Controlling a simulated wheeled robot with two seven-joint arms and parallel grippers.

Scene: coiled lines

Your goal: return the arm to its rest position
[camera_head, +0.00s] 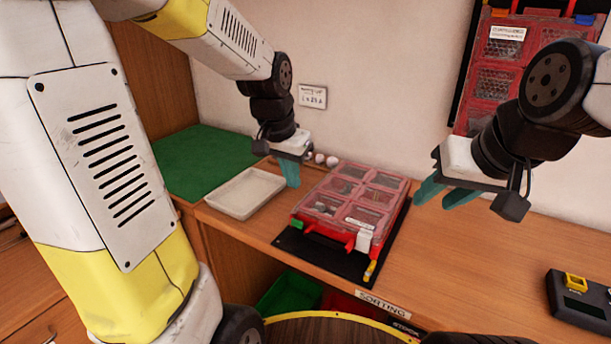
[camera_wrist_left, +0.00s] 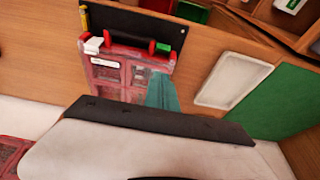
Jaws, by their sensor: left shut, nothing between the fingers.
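My left gripper (camera_head: 291,173) hangs in the air above the bench, between the white tray and the red case in the head view. Its teal fingers are together and hold nothing. In the left wrist view the teal fingers (camera_wrist_left: 162,95) show in front of the red case. My right gripper (camera_head: 445,193) is at the right of the head view, above the bench. Its two teal fingers stand apart with nothing seen between them.
A red compartment case (camera_head: 352,196) with a clear lid lies on a black mat (camera_head: 318,256). A shallow white tray (camera_head: 245,192) and green mat (camera_head: 200,160) are to its left. A dark device (camera_head: 580,302) sits far right. Bench between is clear.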

